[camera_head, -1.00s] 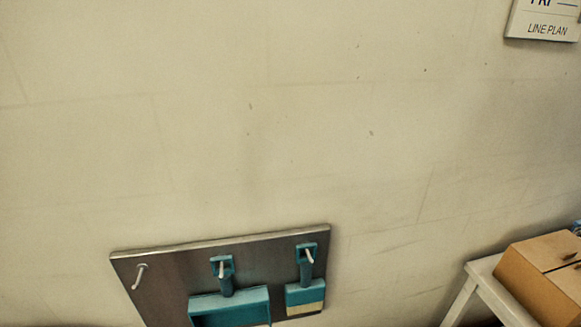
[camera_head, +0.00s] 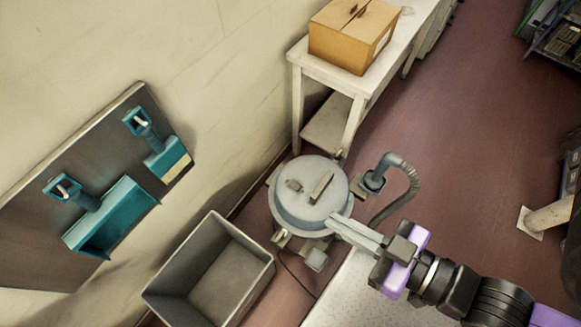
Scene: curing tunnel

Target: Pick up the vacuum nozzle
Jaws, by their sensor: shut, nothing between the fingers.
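A round grey canister vacuum (camera_head: 300,212) stands on the floor in the middle of the head view. A ribbed grey hose (camera_head: 413,182) curves beside it on the right. A dark blue-grey end piece (camera_head: 375,181), which looks like the vacuum nozzle, is at the hose's upper left end, just right of the canister. My gripper (camera_head: 338,222) reaches in from the lower right, with its slim grey fingers shut and empty. In the picture the fingertips overlap the canister's lower right rim, below and left of the nozzle. I cannot tell whether they touch it.
An open grey bin (camera_head: 215,270) stands left of the vacuum. A white table (camera_head: 308,72) with a cardboard box (camera_head: 352,35) is behind. A wall board (camera_head: 35,225) holds teal dustpan tools. Open red-brown floor (camera_head: 450,130) lies to the right.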

